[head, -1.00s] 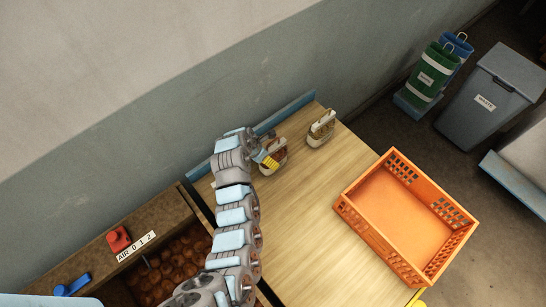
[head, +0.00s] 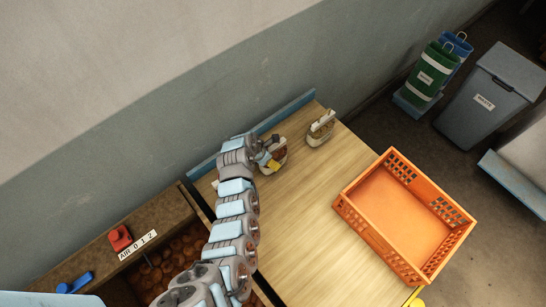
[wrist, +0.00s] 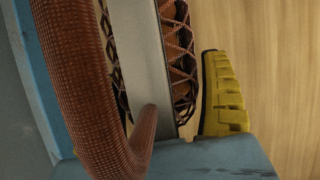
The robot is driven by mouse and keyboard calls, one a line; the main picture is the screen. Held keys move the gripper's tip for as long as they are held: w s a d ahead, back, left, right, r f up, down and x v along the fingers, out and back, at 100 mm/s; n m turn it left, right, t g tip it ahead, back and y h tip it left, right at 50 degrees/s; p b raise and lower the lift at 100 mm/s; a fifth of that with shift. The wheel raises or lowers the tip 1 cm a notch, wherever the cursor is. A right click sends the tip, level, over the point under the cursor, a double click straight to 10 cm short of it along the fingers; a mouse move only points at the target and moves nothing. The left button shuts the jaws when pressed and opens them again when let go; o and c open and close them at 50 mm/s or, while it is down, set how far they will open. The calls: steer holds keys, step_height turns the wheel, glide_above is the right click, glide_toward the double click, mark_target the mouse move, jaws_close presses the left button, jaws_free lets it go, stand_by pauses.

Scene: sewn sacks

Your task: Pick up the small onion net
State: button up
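I cannot tell by size which is the small onion net. In the wrist view, brown netting with dark lacing (wrist: 181,60), a pale grey band (wrist: 150,60) and a thick brown mesh roll (wrist: 75,80) fill the left and middle. One yellow finger stands right of the netting with a narrow gap. The other finger is hidden. My gripper looks open.
An orange crate (head: 347,207) stands empty at the table's right. A blue rail (head: 290,110) edges the table along the wall. A brown bin (head: 165,228) with round things lies left. Table between nets and crate is clear.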

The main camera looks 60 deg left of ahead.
steer(key=c, duration=0.8)
steer(key=shift+r, duration=0.15)
steer(key=r, duration=0.3)
steer(key=shift+s+d+r+b, duration=0.15)
steer(key=shift+d+r+b, duration=0.1)
steer(key=shift+b, duration=0.1)
steer(key=shift+s+d+r+p, duration=0.5)
steer(key=shift+s+d+r, duration=1.8)
steer(key=shift+d, duration=0.2)
steer(key=shift+s+d+r+p, duration=0.5)
steer(key=shift+s+d+r, duration=1.75)
steer(key=shift+d, duration=0.25)
